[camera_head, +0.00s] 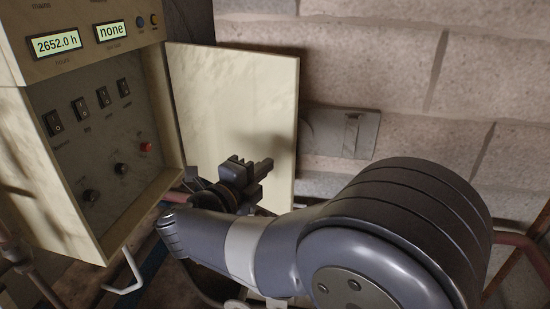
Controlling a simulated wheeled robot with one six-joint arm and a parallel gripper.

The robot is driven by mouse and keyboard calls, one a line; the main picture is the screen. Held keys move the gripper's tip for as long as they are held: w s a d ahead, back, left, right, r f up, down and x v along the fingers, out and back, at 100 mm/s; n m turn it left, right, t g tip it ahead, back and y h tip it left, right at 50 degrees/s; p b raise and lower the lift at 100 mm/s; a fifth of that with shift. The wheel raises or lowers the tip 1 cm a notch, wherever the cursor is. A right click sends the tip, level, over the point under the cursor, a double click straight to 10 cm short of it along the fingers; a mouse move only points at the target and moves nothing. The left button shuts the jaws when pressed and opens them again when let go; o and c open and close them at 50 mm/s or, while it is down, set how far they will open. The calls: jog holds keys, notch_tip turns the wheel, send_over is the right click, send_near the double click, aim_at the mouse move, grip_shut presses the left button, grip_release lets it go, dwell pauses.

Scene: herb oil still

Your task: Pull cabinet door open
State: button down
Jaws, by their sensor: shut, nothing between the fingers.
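The cream cabinet (105,245) stands at the left of the head view. Its door (235,95) stands open, swung out to the right of the cabinet opening, with its flat face toward me. My gripper (262,167) is in front of the lower part of the door, with its fingers shut and nothing between them. I cannot tell whether it touches the door. My arm hides the door's lower edge. A pale bar handle (128,272) shows below the cabinet; I cannot tell what it is fixed to.
Inside the cabinet are several black switches (103,97), black knobs (121,169) and a red button (146,147). A grey wall box (340,132) is on the block wall (400,60) behind. Pipes run low at right.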

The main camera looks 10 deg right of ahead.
aim_at(283, 153)
jog(key=shift+x, duration=2.2)
jog(key=shift+n+t+y, duration=0.7)
jog(key=shift+t+y, duration=0.1)
jog(key=x, duration=0.2)
jog(key=b+x, duration=0.1)
jog(key=x, duration=0.5)
jog(key=shift+s+d, duration=0.25)
jog(key=shift+d, duration=0.1)
jog(key=shift+r, duration=0.25)
jog(key=shift+d, duration=0.1)
jog(key=shift+b, duration=0.3)
